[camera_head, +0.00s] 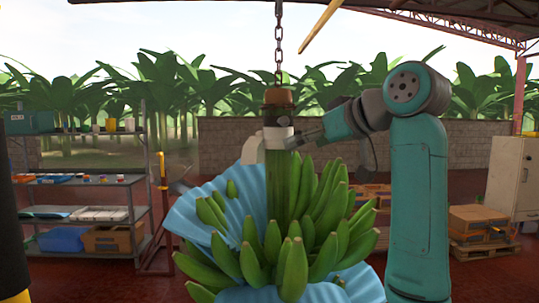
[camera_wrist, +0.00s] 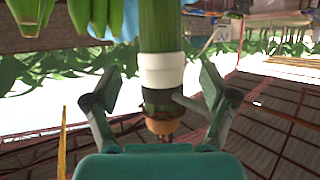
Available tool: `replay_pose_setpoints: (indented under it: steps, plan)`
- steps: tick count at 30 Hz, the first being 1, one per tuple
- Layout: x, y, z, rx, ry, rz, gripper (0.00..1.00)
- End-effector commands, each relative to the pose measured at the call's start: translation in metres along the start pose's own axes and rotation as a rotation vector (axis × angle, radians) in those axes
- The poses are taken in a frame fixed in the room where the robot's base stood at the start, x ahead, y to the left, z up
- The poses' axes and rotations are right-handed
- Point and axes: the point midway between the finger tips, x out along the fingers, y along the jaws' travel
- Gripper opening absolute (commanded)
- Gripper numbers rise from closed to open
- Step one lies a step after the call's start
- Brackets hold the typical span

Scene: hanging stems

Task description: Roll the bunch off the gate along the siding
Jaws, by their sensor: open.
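The green banana bunch (camera_head: 290,235) hangs from a chain (camera_head: 279,45), its thick stem (camera_head: 283,185) upright. A white collar (camera_head: 276,137) wraps the stem near its brown top end (camera_head: 279,97). Pleated blue sheeting (camera_head: 205,205) spreads around and behind the bananas. My gripper (camera_head: 293,140) is at the collar's height, reaching in from the right. In the wrist view my open gripper (camera_wrist: 163,85) has one finger on each side of the stem, with gaps visible between the fingers and the white collar (camera_wrist: 162,70). The gate and siding cannot be made out.
A metal shelf (camera_head: 85,182) with bins and trays stands at the left, beside a yellow-topped post (camera_head: 162,180). Pallets with crates (camera_head: 478,222) and a pale cabinet (camera_head: 512,175) stand at the right. A low block wall (camera_head: 225,145) runs behind.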

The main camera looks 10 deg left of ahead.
Motion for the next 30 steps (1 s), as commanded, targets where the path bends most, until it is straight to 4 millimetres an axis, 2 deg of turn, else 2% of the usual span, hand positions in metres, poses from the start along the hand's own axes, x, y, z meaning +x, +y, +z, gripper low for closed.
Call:
replay_pose_setpoints:
  steps: [12, 18, 24, 30]
  plan:
    - [0.069, -0.001, 0.001, 0.001, -0.003, -0.004, 0.84]
    - [0.093, -0.001, 0.001, 0.001, -0.002, -0.002, 0.84]
    - [0.101, -0.001, 0.001, 0.0, -0.001, -0.001, 0.84]
    - [0.102, 0.0, 0.001, 0.0, -0.001, -0.001, 0.84]
